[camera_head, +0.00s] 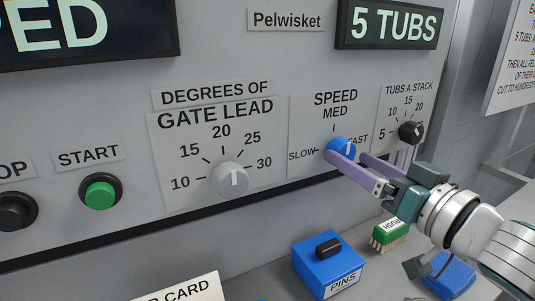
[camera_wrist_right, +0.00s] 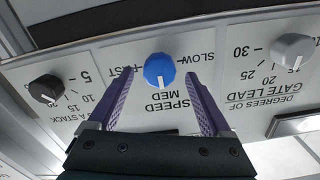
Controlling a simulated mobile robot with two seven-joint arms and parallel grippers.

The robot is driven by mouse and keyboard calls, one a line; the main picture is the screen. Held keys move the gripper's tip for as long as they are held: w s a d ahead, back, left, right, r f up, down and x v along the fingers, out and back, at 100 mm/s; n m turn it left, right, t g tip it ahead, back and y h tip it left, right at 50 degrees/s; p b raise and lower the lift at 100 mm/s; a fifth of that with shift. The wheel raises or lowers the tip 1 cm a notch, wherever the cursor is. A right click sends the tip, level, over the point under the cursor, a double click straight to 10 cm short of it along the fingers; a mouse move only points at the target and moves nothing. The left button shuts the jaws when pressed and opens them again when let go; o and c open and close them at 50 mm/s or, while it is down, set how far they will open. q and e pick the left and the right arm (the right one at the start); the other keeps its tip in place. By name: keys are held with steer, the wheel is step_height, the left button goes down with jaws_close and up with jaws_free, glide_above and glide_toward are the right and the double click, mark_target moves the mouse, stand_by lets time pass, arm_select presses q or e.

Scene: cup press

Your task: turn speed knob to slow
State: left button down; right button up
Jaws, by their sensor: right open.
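The blue speed knob (camera_head: 341,148) is on the machine's panel, on a plate marked SLOW at left, MED at top and FAST at right. Its white mark points roughly toward MED; I cannot tell its exact angle. The knob also shows in the right wrist view (camera_wrist_right: 159,70), where the panel appears upside down. My right gripper (camera_head: 350,158) is open at the knob, its purple fingers on either side. In the right wrist view the fingers (camera_wrist_right: 160,76) show gaps to the knob. My left gripper is not in view.
The gate lead knob (camera_head: 230,179) is left of the speed plate, and the black tubs-a-stack knob (camera_head: 411,132) is close on the right. A green start button (camera_head: 100,194) is further left. A blue pins box (camera_head: 327,264) and green brush (camera_head: 390,236) are below.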

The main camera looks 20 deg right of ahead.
steer(key=shift+w, duration=0.7)
jaws_close()
